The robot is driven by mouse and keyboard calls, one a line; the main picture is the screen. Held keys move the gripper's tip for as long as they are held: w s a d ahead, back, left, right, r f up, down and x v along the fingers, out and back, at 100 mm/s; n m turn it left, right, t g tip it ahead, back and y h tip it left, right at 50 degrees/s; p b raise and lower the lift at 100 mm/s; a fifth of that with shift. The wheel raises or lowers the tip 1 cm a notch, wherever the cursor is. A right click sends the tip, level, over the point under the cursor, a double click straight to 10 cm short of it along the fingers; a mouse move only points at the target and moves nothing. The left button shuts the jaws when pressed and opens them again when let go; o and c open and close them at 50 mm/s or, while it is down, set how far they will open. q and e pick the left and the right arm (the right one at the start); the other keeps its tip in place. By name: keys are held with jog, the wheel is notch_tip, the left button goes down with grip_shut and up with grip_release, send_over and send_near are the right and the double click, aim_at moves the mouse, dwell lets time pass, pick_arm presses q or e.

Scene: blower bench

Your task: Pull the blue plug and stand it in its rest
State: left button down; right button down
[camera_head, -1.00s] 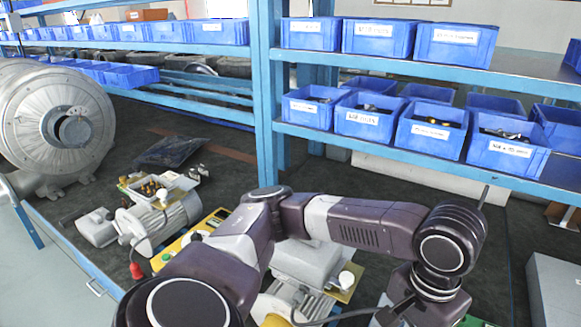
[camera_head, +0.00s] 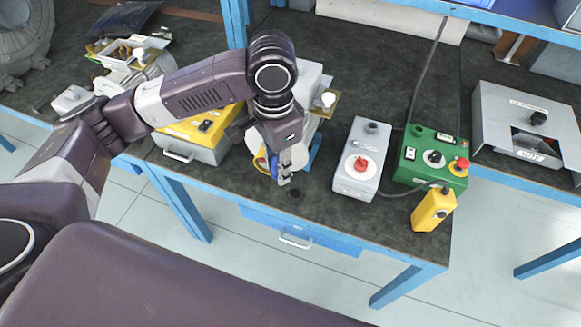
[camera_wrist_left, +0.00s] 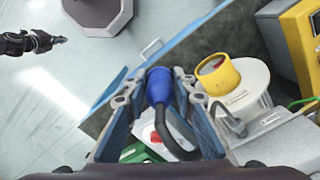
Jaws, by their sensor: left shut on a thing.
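My left gripper (camera_head: 284,180) hangs over the front of the bench, pointing down. In the left wrist view its fingers (camera_wrist_left: 160,100) are shut on the blue plug (camera_wrist_left: 160,85), with a dark cable looping from it. In the head view only a sliver of blue shows beside the fingers. The plug looks clear of any socket. A yellow round collar (camera_wrist_left: 218,75) on a pale housing sits right of the plug in the wrist view, apart from it. I cannot tell which thing is the rest. A dark gripper, likely my right one (camera_wrist_left: 58,40), shows small at the wrist view's left edge.
A grey box with a red knob (camera_head: 358,165), a green control box (camera_head: 432,155) and a yellow pendant (camera_head: 433,209) stand right of the gripper. A yellow-topped case (camera_head: 200,130) is to the left. Bare bench (camera_head: 320,215) lies in front, ending at a blue edge.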

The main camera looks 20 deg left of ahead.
pick_arm(q)
jog(key=w+f+m+p, duration=0.2)
jog(key=w+f+m, duration=0.2)
jog(key=f+m, duration=0.3)
jog(key=w+d+f+m+p, duration=0.1)
jog(key=w+f+m, duration=0.3)
jog(key=m, duration=1.2)
jog(key=shift+w+d+f+p, duration=0.3)
jog(key=shift+f+p, duration=0.6)
jog(key=shift+f, duration=1.2)
jog(key=shift+a, duration=0.1)
jog(key=shift+f+b, duration=1.15)
jog(key=shift+f, duration=1.05)
jog(key=shift+f, duration=0.25)
